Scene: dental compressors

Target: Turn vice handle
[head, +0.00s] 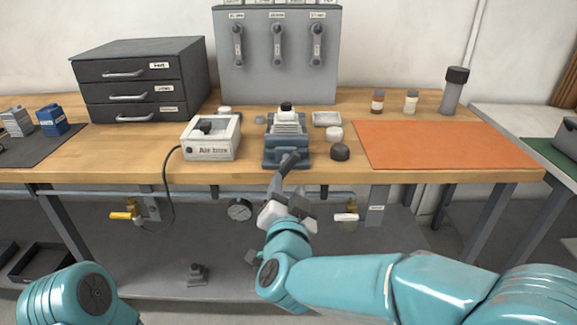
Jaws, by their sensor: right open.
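The blue-grey vice (271,152) stands at the front edge of the wooden bench, with a pale stepped block (287,124) between its jaws. My right gripper (291,177) is open at the front of the vice, its dark fingers reaching up from below the bench edge. One finger overlaps the vice's front face in the picture. The vice handle cannot be told apart from the dark finger here, and I cannot tell whether they touch. Of my left arm only a teal link shows at the lower left; its gripper is out of view.
A white box (210,152) with a black cable stands left of the vice. A dark round knob (340,152) and a white cap (334,133) sit just right. An orange mat (440,143) lies clear further right. Yellow-handled valve (122,215) and gauge (239,209) hang below the bench.

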